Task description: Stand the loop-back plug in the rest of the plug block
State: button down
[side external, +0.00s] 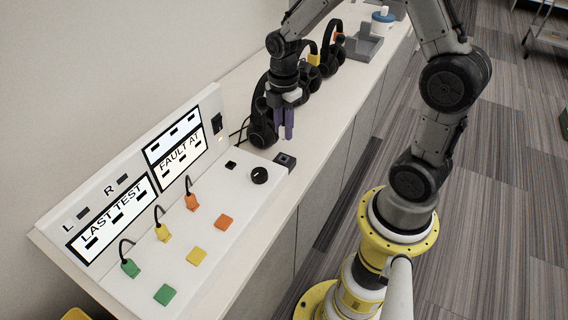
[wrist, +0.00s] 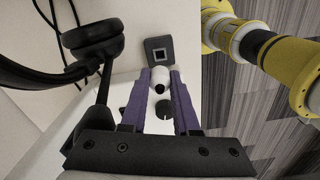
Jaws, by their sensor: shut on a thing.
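My gripper (side external: 284,128) has purple fingers and hangs above the counter, just behind the plug block in the side view. In the wrist view the fingers (wrist: 163,78) are shut on a small white plug (wrist: 160,74) with a dark end, which I take as the loop-back plug. In the side view the fingers hide it. The plug block (side external: 286,162) is a small dark block at the right end of the test panel. In the wrist view the block (wrist: 168,43) shows a square, pale-edged opening, just beyond the fingertips. The plug is apart from the block.
The white test panel (side external: 222,190) has colored pads, corded plugs and a black knob (side external: 259,175). A black headset (side external: 262,125) stands close beside my gripper; in the wrist view its ear cup (wrist: 92,40) is at left. More headsets and a grey tray (side external: 364,46) stand farther back.

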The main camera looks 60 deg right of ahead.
jog(key=m, duration=0.6)
jog(key=shift+r, duration=0.15)
dwell(0.4)
send_over(284, 160)
jog(key=shift+f, duration=2.95)
jog(key=shift+f, duration=1)
jog(key=c, duration=0.6)
grip_release()
notch_tip(284, 160, up, 14)
jog(key=shift+f, duration=0.1)
